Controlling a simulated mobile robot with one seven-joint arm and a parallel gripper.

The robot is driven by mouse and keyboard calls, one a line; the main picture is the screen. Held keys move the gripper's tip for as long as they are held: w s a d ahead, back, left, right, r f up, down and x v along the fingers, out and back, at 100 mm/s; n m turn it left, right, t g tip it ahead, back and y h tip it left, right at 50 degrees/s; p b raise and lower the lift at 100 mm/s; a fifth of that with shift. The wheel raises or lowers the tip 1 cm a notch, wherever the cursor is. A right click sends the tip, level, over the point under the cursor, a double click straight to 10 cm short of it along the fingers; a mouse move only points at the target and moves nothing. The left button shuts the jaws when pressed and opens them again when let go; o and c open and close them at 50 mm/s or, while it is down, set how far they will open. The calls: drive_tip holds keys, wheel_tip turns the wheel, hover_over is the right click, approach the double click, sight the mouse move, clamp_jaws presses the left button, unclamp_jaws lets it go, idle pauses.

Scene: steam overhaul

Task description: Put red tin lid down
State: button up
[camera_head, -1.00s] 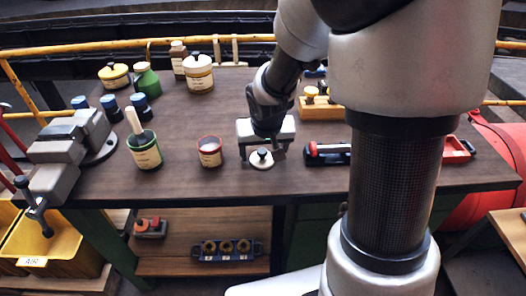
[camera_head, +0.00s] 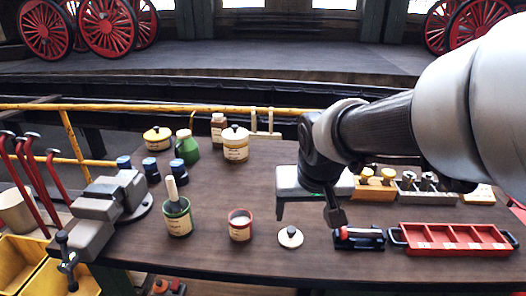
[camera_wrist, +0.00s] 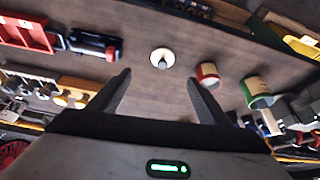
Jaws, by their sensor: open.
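The tin lid (camera_head: 290,238), a pale disc with a dark knob, lies flat on the bench top. It also shows in the wrist view (camera_wrist: 161,59), beyond my fingertips. The red tin (camera_head: 240,226) stands upright and uncovered just left of the lid; it is also in the wrist view (camera_wrist: 207,74). My gripper (camera_head: 308,213) is open and empty, raised above the bench, behind and a little right of the lid, and apart from it. Its two fingers (camera_wrist: 160,77) are spread wide in the wrist view.
A green tin (camera_head: 177,218) with a brush stands left of the red tin. A vise (camera_head: 105,213) is at the bench's left. A dark tool with a red handle (camera_head: 359,238) and a red divided tray (camera_head: 455,240) lie right. Bare bench (camera_head: 215,268) surrounds the lid.

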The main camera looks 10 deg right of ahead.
drive_tip(key=s+r+n, duration=0.1)
drive_tip(key=s+r, duration=0.4)
drive_tip(key=s, duration=0.7)
drive_tip(key=shift+r+t+y, duration=0.3)
drive_tip(key=shift+t, duration=0.1)
wheel_tip(320, 180, up, 13)
drive_tip(key=p, duration=1.2)
drive_tip(key=shift+f+p, duration=0.15)
drive_tip(key=shift+p, duration=0.2)
